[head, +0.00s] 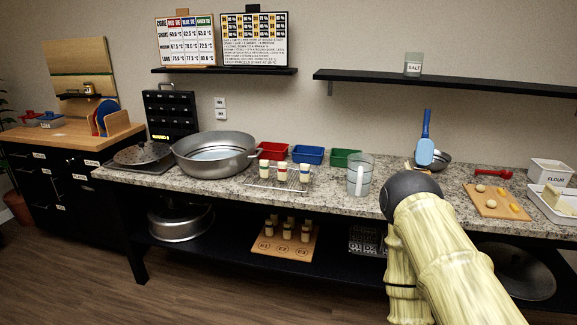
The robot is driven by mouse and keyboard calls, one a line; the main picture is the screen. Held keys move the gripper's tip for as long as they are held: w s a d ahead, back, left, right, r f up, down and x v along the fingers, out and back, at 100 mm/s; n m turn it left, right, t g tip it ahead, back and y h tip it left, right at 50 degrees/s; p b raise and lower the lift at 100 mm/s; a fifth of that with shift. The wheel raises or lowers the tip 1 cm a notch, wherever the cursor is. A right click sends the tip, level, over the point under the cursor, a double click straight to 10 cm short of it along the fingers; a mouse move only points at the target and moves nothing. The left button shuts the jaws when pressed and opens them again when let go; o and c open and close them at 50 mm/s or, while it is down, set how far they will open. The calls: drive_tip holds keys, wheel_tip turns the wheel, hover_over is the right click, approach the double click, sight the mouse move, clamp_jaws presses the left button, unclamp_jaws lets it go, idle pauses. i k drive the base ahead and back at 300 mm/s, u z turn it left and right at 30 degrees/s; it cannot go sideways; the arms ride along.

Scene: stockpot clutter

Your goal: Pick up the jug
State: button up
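The jug (353,176) is a clear, upright vessel on the granite counter, right of the green tray and left of my arm. A pale handle appears to face the camera. The jug stands free, and nothing is touching it that I can see. My arm rises from the bottom right, and its dark round joint is just right of the jug and nearer the camera. My gripper does not show; I cannot see its fingers or whether it holds anything.
A wire rack (262,184) with small jars is left of the jug, behind it a green tray (343,157). A large metal pot (214,168) stands further left. Right are a blue spatula (425,150), a bowl (441,161) and a wooden board (490,207). Shelves hang above.

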sight(359, 165)
drive_tip(key=u, duration=0.05)
drive_tip(key=i, duration=0.85)
drive_tip(key=z, duration=0.05)
drive_tip(key=k, duration=1.2)
drive_tip(key=z, duration=1.45)
drive_tip(key=i, duration=1)
drive_tip(key=z, duration=0.1)
